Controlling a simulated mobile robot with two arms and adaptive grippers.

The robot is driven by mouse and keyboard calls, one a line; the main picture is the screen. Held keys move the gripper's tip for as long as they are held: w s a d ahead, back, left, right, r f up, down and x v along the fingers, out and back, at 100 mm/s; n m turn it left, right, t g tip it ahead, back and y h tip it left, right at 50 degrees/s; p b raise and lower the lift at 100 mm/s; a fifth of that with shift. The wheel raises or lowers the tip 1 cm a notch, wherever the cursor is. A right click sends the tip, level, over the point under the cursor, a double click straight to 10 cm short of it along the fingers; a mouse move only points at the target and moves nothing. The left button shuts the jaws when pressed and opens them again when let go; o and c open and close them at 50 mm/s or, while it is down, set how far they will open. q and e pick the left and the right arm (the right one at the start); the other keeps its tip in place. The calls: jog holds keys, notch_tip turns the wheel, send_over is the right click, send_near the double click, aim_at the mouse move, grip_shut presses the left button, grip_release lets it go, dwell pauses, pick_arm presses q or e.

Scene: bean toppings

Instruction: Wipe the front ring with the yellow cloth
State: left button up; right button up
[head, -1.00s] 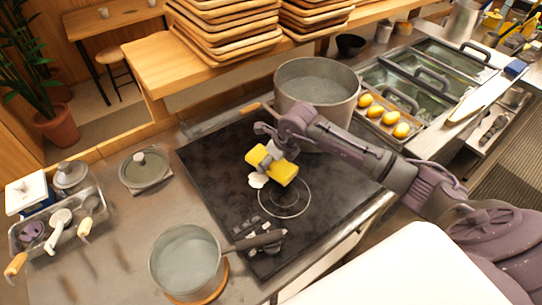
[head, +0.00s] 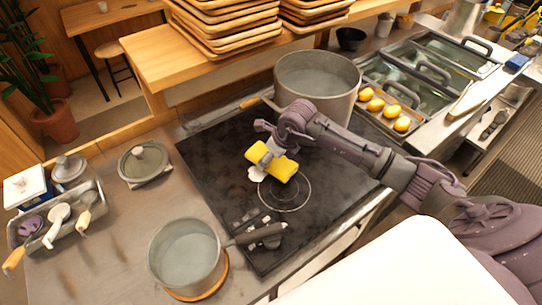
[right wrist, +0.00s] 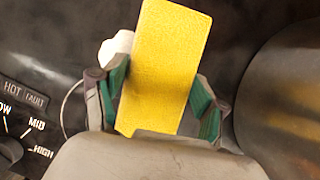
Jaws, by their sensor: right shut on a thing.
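The yellow cloth (head: 272,161) is a thick block above the black hob, just behind the front ring. My right gripper (head: 270,150) is shut on it; in the right wrist view the green finger pads (right wrist: 158,95) lie on both sides of the yellow cloth (right wrist: 168,50). The front ring (head: 284,211) is a thin pale circle on the hob. Its far edge is partly behind the cloth, and a bit of its arc (right wrist: 66,105) shows in the right wrist view. I cannot tell whether the cloth touches the hob. My left gripper is out of view.
A white blob (head: 256,174) lies beside the cloth at the ring's edge. A large pot (head: 317,100) stands behind on the hob. A saucepan (head: 186,255) stands front left, its handle (head: 260,235) reaching over the hob's controls. The hob's left part is clear.

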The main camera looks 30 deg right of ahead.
aim_at(257, 171)
jog(key=shift+f+b, duration=0.35)
jog(key=shift+f, duration=0.1)
jog(key=shift+s+a, duration=0.1)
jog(key=shift+a, duration=0.1)
jog(key=shift+s+a, duration=0.15)
jog(key=shift+a, duration=0.8)
jog(key=shift+s+a, duration=0.15)
jog(key=shift+a, duration=0.75)
jog(key=shift+f, duration=0.1)
jog(key=shift+d, duration=0.6)
jog(key=shift+w+d+b, duration=0.15)
jog(key=shift+d+b, duration=0.25)
jog(key=shift+d, duration=0.35)
jog(key=shift+w+d+b, duration=0.1)
jog(key=shift+d+b, duration=0.25)
jog(key=shift+d, duration=0.4)
jog(key=shift+a, duration=0.15)
